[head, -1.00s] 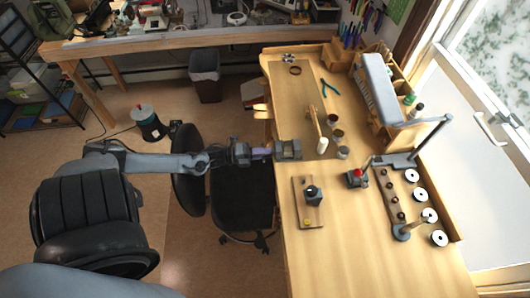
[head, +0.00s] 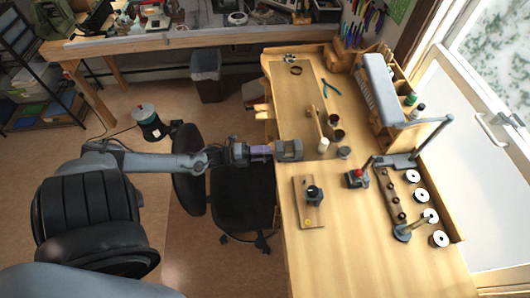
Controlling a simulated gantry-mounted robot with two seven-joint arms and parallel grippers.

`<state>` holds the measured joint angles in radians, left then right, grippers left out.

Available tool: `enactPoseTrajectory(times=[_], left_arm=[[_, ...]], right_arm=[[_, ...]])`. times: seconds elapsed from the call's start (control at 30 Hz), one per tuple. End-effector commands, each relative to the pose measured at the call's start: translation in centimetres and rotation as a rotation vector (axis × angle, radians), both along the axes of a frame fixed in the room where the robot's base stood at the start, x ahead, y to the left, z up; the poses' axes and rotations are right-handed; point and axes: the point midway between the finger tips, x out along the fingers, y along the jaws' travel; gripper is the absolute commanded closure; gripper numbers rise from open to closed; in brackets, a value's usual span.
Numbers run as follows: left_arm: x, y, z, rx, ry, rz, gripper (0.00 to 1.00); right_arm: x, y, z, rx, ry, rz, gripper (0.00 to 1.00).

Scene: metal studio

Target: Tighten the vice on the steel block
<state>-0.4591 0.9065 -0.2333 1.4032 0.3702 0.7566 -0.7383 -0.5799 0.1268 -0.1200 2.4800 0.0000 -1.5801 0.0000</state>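A grey vice (head: 290,150) sits at the left edge of the wooden workbench. The steel block cannot be made out apart from the vice's grey jaws at this size. My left gripper (head: 268,151) reaches in from the left, level with the vice. Its purple-tinted fingers point right and end at the vice's outer side, where the handle or screw would be. The handle itself is hidden or too small to see, and I cannot tell whether the fingers are closed on it. My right gripper is not in view.
The workbench (head: 345,255) holds a small wooden board (head: 309,216) with a dark item on it, a red-topped device (head: 357,178), jars (head: 337,135) and blue pliers (head: 330,88). A black office chair (head: 240,200) stands below my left forearm. The bench's front part is clear.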

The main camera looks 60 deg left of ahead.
Motion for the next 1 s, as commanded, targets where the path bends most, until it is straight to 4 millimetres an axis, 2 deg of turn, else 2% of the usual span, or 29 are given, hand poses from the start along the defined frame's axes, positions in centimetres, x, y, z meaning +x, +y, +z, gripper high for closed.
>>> enactPoseTrajectory(times=[0.3,0.5,0.87,0.9,1.0], left_arm=[[-3.9,1.7,-0.1,0.002,0.002,0.000,0.61],[-5.7,2.5,0.0,0.000,0.000,0.000,0.61],[-6.2,2.7,0.0,0.001,0.000,0.000,0.61],[-6.2,2.7,0.0,0.001,0.000,0.000,0.61],[-6.1,2.6,0.0,-0.007,0.005,0.007,0.61]], right_arm=[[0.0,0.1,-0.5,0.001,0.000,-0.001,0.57],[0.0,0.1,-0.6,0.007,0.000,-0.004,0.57],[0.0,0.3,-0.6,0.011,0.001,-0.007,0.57],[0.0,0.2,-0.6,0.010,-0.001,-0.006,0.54],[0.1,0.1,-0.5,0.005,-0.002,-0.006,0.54]])
